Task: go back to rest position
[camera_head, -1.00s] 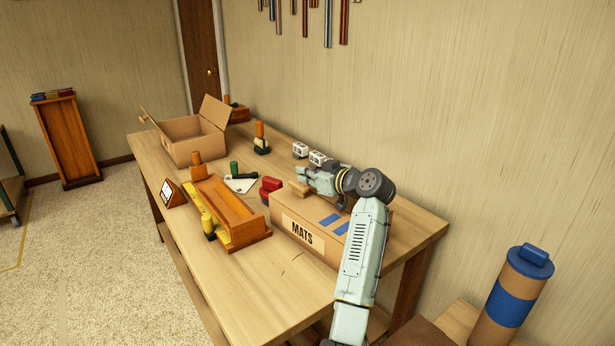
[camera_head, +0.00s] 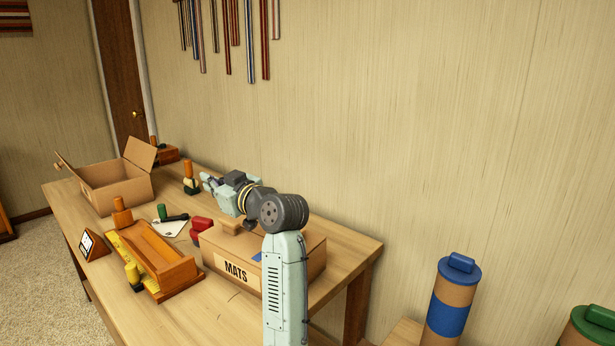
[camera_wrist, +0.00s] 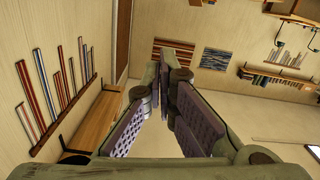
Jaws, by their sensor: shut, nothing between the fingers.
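My gripper (camera_head: 207,181) is held above the workbench (camera_head: 200,325), over the far side of the MATS box, pointing to the back left. In the wrist view my gripper (camera_wrist: 168,62) shows its two padded fingers closed together at the tips with nothing held. The closed MATS box (camera_head: 212,259) stands below my arm, which hides part of its top.
An open cardboard box (camera_head: 125,192) stands at the bench's far left. A wooden tray (camera_head: 165,262), a red object (camera_head: 201,227) and small tools lie between. A blue-capped tube (camera_head: 447,310) and green-capped tube (camera_head: 595,330) stand at right. The wall rises close behind.

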